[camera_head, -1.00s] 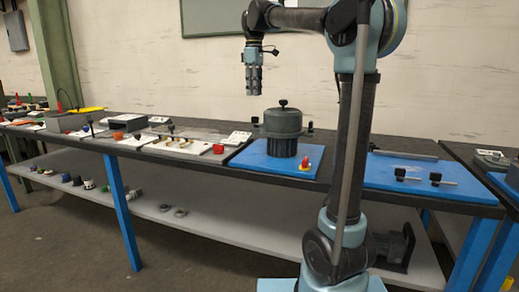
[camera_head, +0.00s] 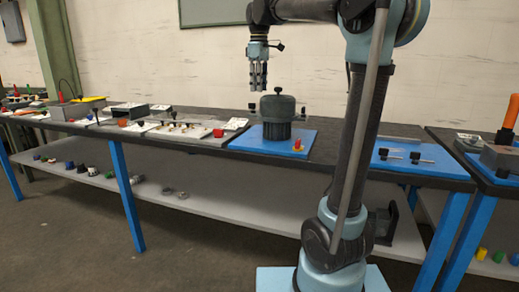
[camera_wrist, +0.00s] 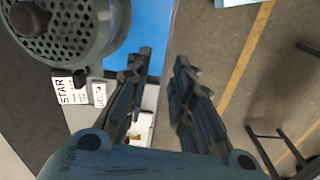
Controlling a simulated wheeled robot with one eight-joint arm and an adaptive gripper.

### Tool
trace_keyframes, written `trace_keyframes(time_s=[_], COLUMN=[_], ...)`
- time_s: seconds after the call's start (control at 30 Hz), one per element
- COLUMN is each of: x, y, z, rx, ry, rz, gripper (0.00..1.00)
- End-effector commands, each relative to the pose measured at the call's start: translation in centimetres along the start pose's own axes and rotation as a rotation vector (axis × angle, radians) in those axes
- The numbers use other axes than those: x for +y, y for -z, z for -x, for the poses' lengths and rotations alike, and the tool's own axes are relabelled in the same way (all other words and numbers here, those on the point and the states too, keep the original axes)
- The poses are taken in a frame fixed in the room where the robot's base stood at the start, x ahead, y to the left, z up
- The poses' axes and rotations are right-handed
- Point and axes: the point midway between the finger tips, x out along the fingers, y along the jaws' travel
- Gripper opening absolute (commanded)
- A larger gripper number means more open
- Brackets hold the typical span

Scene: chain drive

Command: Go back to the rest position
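My gripper (camera_head: 258,76) hangs fingers-down in the air above the workbench, near the grey motor-like cylinder and a little left of it in the head view. In the wrist view its two dark fingers (camera_wrist: 162,70) stand apart with nothing between them. The grey cylinder (camera_head: 277,128) with a black knob on top stands on a blue mat (camera_head: 250,145). Its perforated end shows at the upper left of the wrist view (camera_wrist: 65,35). No object is held.
A red and yellow button piece (camera_head: 298,146) sits at the mat's front right. Another blue mat (camera_head: 425,172) holds black-handled parts. Boards and boxes line the bench's left. A second bench at right carries an orange-handled item (camera_head: 511,112). The lower shelf (camera_head: 225,206) holds small parts.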

Motion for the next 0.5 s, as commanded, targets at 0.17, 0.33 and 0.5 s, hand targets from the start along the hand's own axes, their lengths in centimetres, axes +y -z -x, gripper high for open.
trace_keyframes(time_s=[0.17,0.33,0.5], x=[-0.7,-2.1,-4.1], y=[-2.8,-6.8,-11.6], z=[-1.6,-4.3,-8.2], rx=[0.009,0.022,0.039], ry=[-0.009,-0.022,-0.037], rz=[-0.076,-0.192,-0.339], gripper=[0.22,0.22,0.22])
